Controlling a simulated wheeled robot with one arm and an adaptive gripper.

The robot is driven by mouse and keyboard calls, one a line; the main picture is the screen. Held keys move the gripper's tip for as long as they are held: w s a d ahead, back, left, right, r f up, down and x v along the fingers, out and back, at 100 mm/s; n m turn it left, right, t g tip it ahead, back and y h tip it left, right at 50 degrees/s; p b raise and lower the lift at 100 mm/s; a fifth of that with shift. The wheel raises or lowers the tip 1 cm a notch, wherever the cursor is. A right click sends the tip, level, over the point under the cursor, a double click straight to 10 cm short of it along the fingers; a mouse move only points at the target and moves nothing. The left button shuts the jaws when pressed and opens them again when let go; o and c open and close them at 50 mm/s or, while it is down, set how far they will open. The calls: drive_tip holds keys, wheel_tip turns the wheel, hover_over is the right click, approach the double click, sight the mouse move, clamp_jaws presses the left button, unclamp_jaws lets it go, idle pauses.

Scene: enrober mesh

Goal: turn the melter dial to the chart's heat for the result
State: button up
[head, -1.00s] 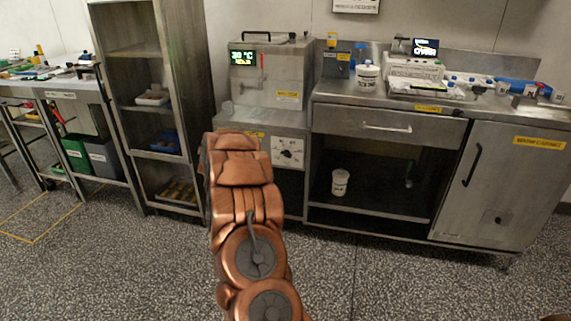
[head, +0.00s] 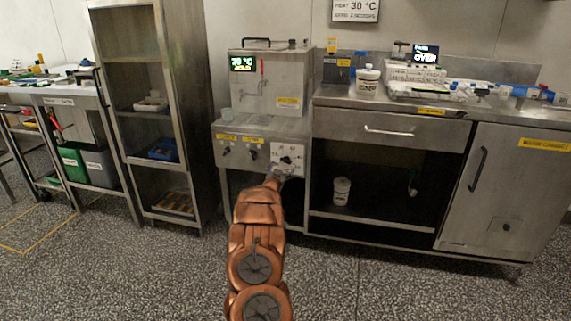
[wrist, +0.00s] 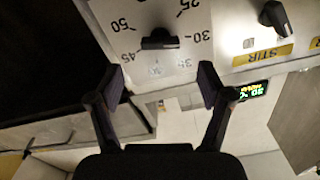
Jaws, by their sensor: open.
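The melter (head: 275,85) is a steel box with a lit green display (head: 243,64) that reads about 30 °C; its lower line is too small to read surely. Its white dial plate (head: 289,155) is on the panel below. In the wrist view the black dial knob (wrist: 160,40) lies sideways among the numbers 25, 30, 35, 45 and 50; I cannot tell which end points. My gripper (wrist: 161,84) is open and empty, its fingers apart and short of the knob in the picture. In the head view my gripper (head: 283,172) covers the plate's lower edge.
A wall chart (head: 356,10) shows 30 °C, its top cut off. The STIR knob (wrist: 276,18) is beside the dial plate. A white tub (head: 367,80) stands on the steel counter (head: 340,96), and another tub (head: 341,190) on the shelf below. The floor in front is clear.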

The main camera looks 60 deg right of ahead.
sight(285, 161)
drive_tip(key=shift+x, duration=1.7)
drive_tip(key=shift+w+d+r+b, duration=0.1)
drive_tip(key=shift+d+b, duration=0.2)
drive_tip(key=shift+d, duration=0.15)
drive_tip(key=shift+w+d, duration=0.1)
drive_tip(key=shift+d, duration=0.35)
drive_tip(key=shift+w+d, duration=0.35)
drive_tip(key=shift+d, duration=0.2)
drive_tip(key=c, duration=1.2)
